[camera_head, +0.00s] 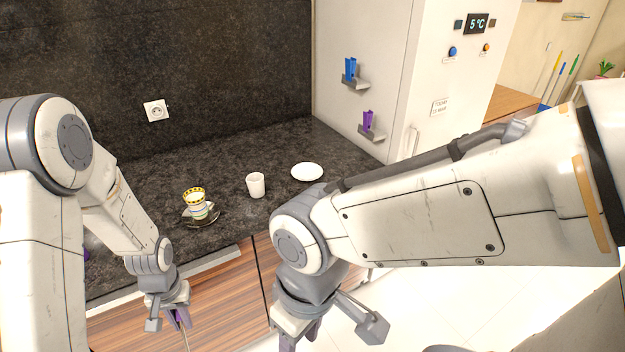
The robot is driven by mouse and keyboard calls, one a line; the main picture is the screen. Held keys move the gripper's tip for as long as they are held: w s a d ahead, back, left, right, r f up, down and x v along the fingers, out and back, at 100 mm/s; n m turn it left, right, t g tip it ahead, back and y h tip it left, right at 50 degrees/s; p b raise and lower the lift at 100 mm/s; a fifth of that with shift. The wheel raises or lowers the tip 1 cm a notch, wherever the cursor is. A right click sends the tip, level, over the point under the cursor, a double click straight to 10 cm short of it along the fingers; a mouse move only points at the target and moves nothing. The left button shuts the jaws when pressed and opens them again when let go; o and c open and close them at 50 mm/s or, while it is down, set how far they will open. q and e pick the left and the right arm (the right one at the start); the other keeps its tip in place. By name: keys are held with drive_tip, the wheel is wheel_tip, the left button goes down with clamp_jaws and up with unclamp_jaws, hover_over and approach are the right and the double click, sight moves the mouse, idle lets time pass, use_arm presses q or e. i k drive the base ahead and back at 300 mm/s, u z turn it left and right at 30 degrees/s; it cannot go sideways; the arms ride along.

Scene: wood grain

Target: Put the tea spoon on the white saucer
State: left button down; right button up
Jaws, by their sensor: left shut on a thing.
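The white saucer (307,172) lies flat on the dark counter near its back right, with nothing on it. My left gripper (180,320) is in front of the counter's front edge, low and to the left of the saucer. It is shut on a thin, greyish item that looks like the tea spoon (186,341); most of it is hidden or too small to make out. My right gripper (300,335) hangs at the bottom middle, partly cut off by the frame, in front of the cabinet. Its fingers' opening is unclear.
A fridge (385,60) with small wall holders borders the right. Bare counter lies behind the cups.

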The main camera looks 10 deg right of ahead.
sight(302, 169)
drive_tip(key=z, duration=2.05)
drive_tip(key=i, duration=1.55)
drive_tip(key=u, duration=1.25)
